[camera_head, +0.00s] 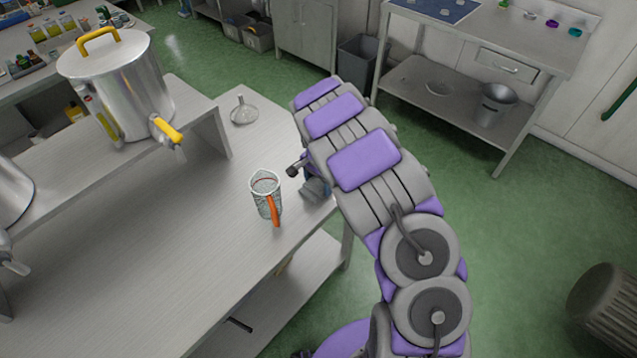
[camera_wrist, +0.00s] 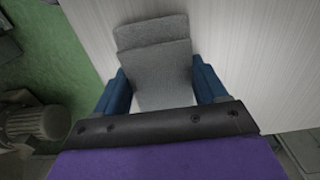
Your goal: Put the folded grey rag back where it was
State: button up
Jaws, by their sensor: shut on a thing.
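The folded grey rag (camera_wrist: 155,68) shows in the wrist view between the two blue fingers of my gripper (camera_wrist: 163,88), which is shut on it. Its folded layers stick out beyond the fingers, over the pale worktop. In the head view my gripper (camera_head: 314,186) is low at the right edge of the worktop (camera_head: 150,262), mostly hidden by my arm. A grey bit of the rag (camera_head: 316,190) seems to show there. I cannot tell whether the rag touches the worktop.
A clear jug with an orange handle (camera_head: 273,208) stands just left of my gripper. A glass funnel-like piece (camera_head: 243,112) lies farther back. A steel tank with yellow handles (camera_head: 122,92) stands on a raised shelf (camera_head: 205,130). The front worktop is clear.

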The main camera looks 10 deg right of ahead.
jog(key=o, duration=0.9)
jog(key=shift+o, duration=0.2)
